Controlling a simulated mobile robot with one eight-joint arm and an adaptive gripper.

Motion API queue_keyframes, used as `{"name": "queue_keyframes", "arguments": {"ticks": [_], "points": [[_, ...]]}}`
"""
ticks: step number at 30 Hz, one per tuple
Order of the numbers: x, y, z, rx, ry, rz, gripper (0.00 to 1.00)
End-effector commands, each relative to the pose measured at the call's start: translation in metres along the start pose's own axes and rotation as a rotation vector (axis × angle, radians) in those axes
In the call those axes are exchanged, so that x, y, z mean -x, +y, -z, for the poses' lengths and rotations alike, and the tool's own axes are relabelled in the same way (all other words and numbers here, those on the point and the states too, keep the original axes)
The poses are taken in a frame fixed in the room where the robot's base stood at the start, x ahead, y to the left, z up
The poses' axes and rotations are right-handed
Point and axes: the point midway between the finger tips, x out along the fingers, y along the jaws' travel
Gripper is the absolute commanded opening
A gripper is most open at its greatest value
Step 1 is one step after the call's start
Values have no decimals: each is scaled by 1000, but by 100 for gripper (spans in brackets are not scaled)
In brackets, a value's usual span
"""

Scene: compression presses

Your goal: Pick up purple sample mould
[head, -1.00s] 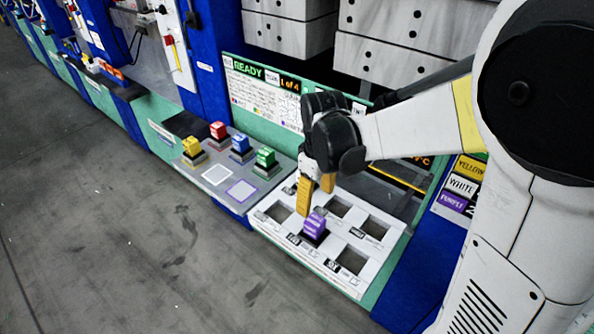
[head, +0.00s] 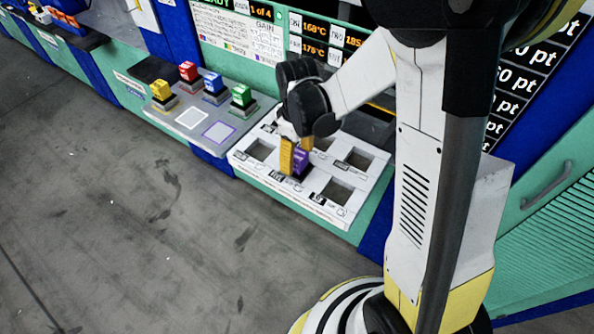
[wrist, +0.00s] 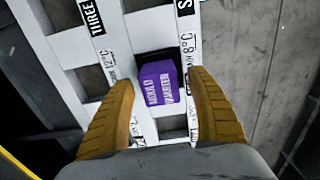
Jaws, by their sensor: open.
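The purple sample mould (head: 301,160) stands in a square slot of the white slotted tray (head: 353,203). In the wrist view the purple mould (wrist: 159,84) shows its lettered face, a little beyond and between my fingertips. My gripper (head: 296,158) points down at the mould with its yellow fingers apart. In the head view one finger hides part of the mould's left side. In the wrist view the gripper (wrist: 162,95) is open, one finger on each side of the mould, with visible gaps to it.
Yellow (head: 163,92), red (head: 188,72), blue (head: 213,84) and green (head: 241,97) moulds stand on a grey plate (head: 190,119) to the left. The other visible tray slots look empty. Display panels stand behind the tray. Open floor lies in front.

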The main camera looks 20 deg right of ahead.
Motion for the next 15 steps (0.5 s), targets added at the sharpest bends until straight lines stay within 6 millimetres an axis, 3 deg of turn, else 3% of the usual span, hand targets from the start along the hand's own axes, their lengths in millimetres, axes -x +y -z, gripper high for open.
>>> {"name": "queue_keyframes", "arguments": {"ticks": [5,11,15], "points": [[1,0,0,0,0,0,65],[1,0,0,0,0,0,4],[1,0,0,0,0,0,0]]}}
